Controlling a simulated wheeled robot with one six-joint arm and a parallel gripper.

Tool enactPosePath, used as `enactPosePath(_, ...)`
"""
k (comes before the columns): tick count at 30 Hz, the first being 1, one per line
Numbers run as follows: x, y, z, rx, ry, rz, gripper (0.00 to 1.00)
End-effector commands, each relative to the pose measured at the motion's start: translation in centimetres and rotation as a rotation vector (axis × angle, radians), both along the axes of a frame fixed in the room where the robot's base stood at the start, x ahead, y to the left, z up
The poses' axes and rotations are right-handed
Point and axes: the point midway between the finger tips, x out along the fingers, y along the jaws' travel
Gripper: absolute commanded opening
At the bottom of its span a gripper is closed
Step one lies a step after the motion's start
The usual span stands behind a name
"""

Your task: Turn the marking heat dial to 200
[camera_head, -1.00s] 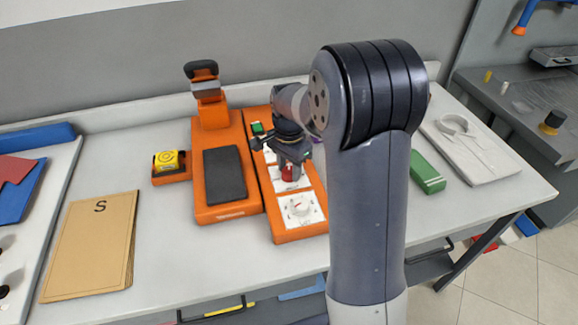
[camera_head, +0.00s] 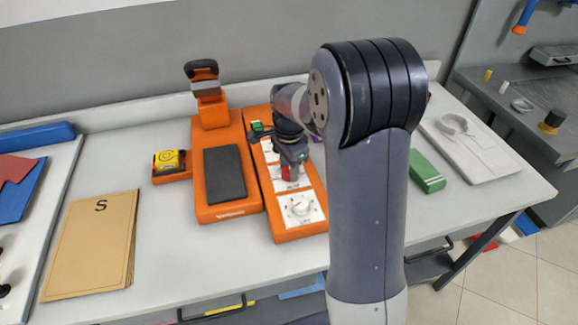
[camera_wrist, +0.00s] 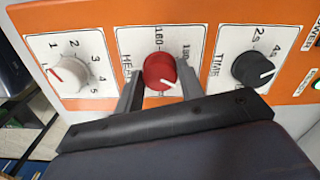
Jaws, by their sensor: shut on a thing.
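The red heat dial (camera_wrist: 159,70) sits on a white plate marked HEAT in the wrist view, between a white dial and a black dial. The dial also shows as a bit of red under my gripper in the head view (camera_head: 287,173). My gripper (camera_wrist: 158,88) is shut on it, one finger on either side. The dial's white pointer mark is at its lower right in the wrist view. The numbers 160 and 180 show above and to the right of the dial; the lower part of the scale, including any 200, is hidden or unreadable.
A white numbered dial (camera_wrist: 70,75) and a black TIME dial (camera_wrist: 252,69) flank it closely on the orange panel (camera_head: 282,237). The orange press (camera_head: 230,211) with a dark pad stands left. A green box (camera_head: 427,172) lies right. Bare table lies in front.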

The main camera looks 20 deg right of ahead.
Motion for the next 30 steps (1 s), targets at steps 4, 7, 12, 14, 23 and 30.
enactPosePath(4, 0.1, 0.0, 0.1, 0.0, -0.003, 0.001, 0.42)
enactPosePath(7, 0.1, 0.0, 0.1, 0.0, -0.002, 0.001, 0.5)
enactPosePath(12, 0.0, 0.0, 0.0, 0.0, -0.001, 0.001, 0.58)
enactPosePath(14, 0.0, 0.0, 0.0, 0.0, -0.001, 0.001, 0.58)
enactPosePath(23, 0.1, 0.0, 2.1, 0.0, -0.005, 0.001, 0.58)
enactPosePath(30, 0.1, 0.0, 7.0, 0.0, -0.006, 0.001, 0.58)
